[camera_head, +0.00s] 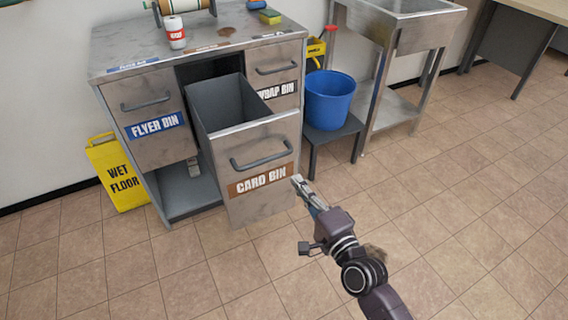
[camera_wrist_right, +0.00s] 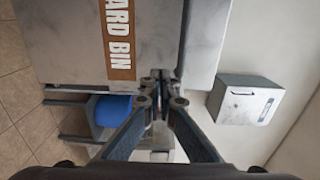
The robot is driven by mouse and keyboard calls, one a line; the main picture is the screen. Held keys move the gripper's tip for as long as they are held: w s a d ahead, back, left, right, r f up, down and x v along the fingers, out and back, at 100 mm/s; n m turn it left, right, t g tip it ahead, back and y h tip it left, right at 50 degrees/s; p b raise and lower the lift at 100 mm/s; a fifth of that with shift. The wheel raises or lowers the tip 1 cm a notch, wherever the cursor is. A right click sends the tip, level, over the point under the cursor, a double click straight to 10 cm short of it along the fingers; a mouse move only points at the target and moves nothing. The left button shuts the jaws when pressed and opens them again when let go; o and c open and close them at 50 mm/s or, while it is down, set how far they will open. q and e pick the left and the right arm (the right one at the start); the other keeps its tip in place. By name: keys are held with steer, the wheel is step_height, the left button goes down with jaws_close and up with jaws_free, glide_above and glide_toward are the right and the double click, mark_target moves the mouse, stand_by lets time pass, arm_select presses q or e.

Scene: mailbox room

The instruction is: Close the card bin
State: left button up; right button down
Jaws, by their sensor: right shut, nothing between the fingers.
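The card bin (camera_head: 256,167) is a grey metal drawer with a brown "CARD BIN" label and a dark bar handle (camera_head: 262,156). It stands pulled well out of the cabinet (camera_head: 112,67), and its open top shows an empty-looking inside. My right gripper (camera_head: 297,180) is shut and empty by the lower right edge of the bin's front. In the right wrist view the closed fingertips (camera_wrist_right: 160,76) are in front of the bin's front panel (camera_wrist_right: 160,40); whether they touch it I cannot tell. My left gripper is not in view.
The flyer bin (camera_head: 144,138) and a scrap bin (camera_head: 275,68) are shut beside it. A blue bucket (camera_head: 328,98) stands on a low stool to the right. A yellow wet-floor sign (camera_head: 117,172) leans at the left. The tiled floor in front is clear.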

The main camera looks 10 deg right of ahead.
mark_target(283, 160)
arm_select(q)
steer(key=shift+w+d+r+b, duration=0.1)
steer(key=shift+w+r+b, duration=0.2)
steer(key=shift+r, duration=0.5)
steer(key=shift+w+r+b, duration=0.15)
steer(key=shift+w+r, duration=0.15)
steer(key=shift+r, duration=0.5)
arm_select(e)
steer(key=shift+x, duration=4.6)
steer(key=shift+f, duration=0.1)
steer(key=shift+w, duration=0.15)
